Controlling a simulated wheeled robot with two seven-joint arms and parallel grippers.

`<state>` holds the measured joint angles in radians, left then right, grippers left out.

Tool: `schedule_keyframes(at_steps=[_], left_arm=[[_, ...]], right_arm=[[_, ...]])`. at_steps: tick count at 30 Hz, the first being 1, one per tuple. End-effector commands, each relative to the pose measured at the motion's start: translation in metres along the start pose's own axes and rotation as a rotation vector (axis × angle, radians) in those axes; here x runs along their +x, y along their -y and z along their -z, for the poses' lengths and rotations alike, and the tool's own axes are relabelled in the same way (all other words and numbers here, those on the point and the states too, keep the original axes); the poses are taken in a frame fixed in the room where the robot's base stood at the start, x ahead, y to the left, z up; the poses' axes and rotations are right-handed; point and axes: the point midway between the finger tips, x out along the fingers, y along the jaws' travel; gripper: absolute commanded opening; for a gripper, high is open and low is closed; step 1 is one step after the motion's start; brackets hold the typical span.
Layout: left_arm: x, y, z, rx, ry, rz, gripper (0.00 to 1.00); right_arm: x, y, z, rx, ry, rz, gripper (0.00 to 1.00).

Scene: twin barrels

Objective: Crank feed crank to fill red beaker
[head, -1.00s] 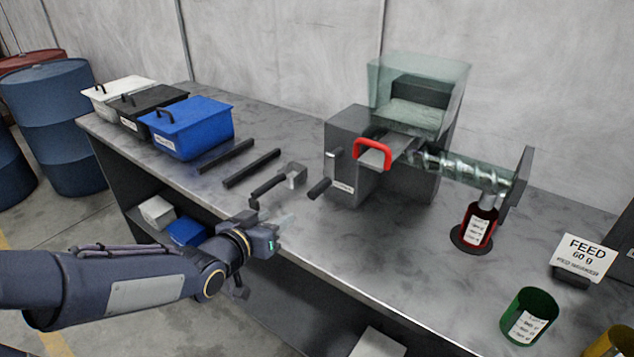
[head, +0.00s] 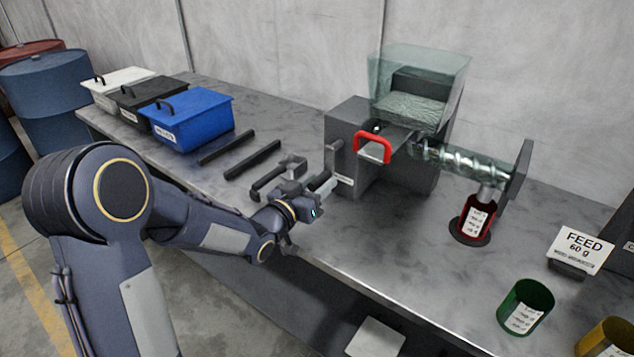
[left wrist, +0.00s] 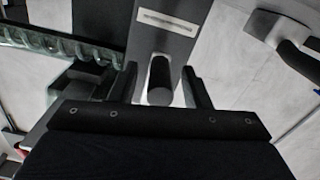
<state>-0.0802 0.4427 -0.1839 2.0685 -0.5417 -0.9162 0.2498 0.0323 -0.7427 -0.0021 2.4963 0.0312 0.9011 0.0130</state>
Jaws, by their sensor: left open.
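The grey feed machine (head: 350,125) has a clear hopper (head: 415,85) and a clear screw tube (head: 460,160). Its feed crank (head: 333,156) is on the machine's left side, its handle mostly hidden by my gripper in the head view. The red beaker (head: 474,220) stands under the tube's spout on a dark disc. My left gripper (head: 320,182) is open at the crank. In the left wrist view the dark crank handle (left wrist: 160,75) lies between the two fingers, with gaps visible beside it. My right gripper is not in view.
A red slide handle (head: 373,147) is on the machine. A FEED 60 g card (head: 580,245), a green beaker (head: 525,306) and a yellow beaker (head: 608,340) stand at the right. Dark bars (head: 250,160) and lidded bins (head: 190,122) lie left. The bench front is clear.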

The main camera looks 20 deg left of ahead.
Motion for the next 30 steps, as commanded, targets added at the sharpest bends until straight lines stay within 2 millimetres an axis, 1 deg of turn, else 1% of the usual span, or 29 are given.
schedule_keyframes(at_steps=[7,8,17,18,26,30], left_arm=[[0.0012,0.0002,-0.0001,0.000,0.000,0.001,0.43],[0.0012,0.0002,-0.0001,0.000,0.000,0.001,0.41],[0.0010,0.0002,0.0001,0.000,0.000,0.001,0.01],[0.0010,0.0002,0.0001,0.000,0.000,0.000,0.00],[0.0013,-0.0010,-0.0006,-0.005,0.000,0.000,0.00],[0.0032,-0.0069,-0.0030,-0.034,0.000,-0.001,0.00]], right_arm=[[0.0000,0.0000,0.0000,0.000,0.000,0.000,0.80],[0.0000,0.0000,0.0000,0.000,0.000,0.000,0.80],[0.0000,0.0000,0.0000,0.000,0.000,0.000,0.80],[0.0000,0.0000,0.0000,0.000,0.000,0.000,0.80],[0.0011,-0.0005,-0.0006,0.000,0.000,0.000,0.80],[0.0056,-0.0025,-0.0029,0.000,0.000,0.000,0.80]])
